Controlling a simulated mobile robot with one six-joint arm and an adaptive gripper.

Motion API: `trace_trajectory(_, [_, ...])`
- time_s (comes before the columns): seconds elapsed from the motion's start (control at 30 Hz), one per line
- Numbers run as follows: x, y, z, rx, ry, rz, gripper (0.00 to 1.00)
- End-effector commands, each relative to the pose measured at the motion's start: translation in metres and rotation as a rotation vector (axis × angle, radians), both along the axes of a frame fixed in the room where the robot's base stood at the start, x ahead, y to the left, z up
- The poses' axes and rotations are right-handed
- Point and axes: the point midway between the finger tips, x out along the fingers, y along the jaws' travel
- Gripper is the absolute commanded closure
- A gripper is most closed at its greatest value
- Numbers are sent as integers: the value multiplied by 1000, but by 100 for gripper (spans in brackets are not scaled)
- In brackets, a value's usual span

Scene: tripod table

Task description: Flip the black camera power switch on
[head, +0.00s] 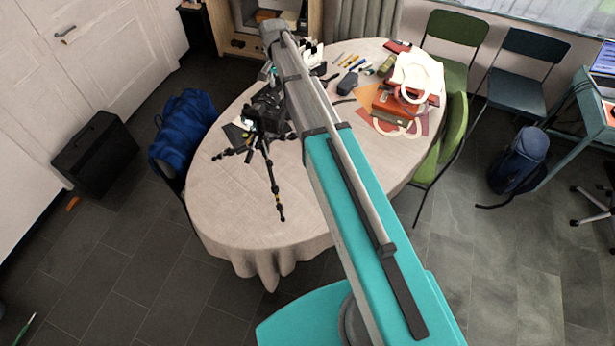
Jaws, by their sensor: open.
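The black camera (266,113) sits on a small black tripod (268,172) with spread legs, at the left part of the oval table (230,203). A small bright patch shows on the camera's left side. My arm reaches over the table from the lower right, and its far end bends down behind the long link. My gripper (271,88) is open and shows only as a small dark shape close above the camera. It blends with the camera, so I cannot tell whether they touch. The power switch is too small to make out.
A white and red bag (415,78), a dark mouse-like object (347,84) and several pens lie on the table's right side. A blue jacket (183,128) hangs on a chair at left. Green chairs stand at right. The table's front is clear.

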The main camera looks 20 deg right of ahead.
Motion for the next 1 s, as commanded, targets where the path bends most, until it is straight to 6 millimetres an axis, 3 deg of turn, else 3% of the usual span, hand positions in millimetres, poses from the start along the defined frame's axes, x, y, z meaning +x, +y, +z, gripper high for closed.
trace_trajectory(0.5, [0,0,46,0,0,0,57])
trace_trajectory(1.0, [-2,-1,70,0,0,1,57])
